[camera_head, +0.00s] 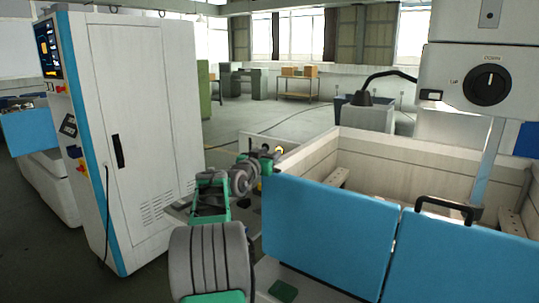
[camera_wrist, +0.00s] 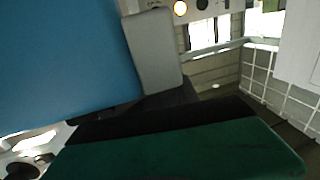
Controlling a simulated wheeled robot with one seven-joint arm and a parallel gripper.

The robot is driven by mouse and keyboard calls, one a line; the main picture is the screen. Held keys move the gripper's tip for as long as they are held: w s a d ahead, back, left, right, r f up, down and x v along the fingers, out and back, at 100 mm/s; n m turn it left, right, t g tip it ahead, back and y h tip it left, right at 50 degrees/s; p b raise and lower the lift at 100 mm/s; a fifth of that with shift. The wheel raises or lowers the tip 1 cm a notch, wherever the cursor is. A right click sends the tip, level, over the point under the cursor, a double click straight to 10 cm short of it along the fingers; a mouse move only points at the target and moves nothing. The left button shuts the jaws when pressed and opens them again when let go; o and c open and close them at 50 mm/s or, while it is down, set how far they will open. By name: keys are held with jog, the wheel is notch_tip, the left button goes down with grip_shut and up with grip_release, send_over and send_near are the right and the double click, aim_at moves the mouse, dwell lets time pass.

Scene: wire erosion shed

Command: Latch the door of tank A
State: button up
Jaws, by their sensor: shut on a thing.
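The blue door of the tank (camera_head: 325,235) stands upright at the front of the pale tank, in line with the blue panel to its right. It also fills the upper left of the wrist view (camera_wrist: 60,60). My gripper (camera_head: 267,160) is at the door's upper left corner, shut on a part there that looks like the latch. The held part is mostly hidden, so its position cannot be told. In the wrist view a grey block (camera_wrist: 155,50) sits by the door's edge, and a dark green finger crosses the bottom.
A second blue panel (camera_head: 460,260) with a black handle (camera_head: 445,207) is on the right. The white machine head with a black dial (camera_head: 487,85) hangs above the tank (camera_head: 400,155). A tall white cabinet (camera_head: 145,130) stands left of my arm. Floor shows beyond.

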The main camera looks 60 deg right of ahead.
grip_shut()
jog(key=shift+f+n+t+b, duration=0.2)
jog(key=shift+n+t+b, duration=0.4)
jog(key=shift+t+b, duration=0.45)
jog(key=shift+w+n+t+y+b, duration=0.2)
jog(key=shift+n+t+y+b, duration=0.1)
jog(key=shift+n+t+b, duration=0.55)
jog(key=shift+w+a+r+t, duration=0.1)
jog(key=shift+w+r+t, duration=0.15)
jog(key=shift+t, duration=0.25)
jog(key=o, duration=1.1)
grip_release()
jog(key=b+v, duration=0.1)
jog(key=v, duration=0.6)
jog(key=shift+s+a+b, duration=0.2)
jog(key=shift+a+b, duration=0.15)
jog(key=shift+b, duration=0.05)
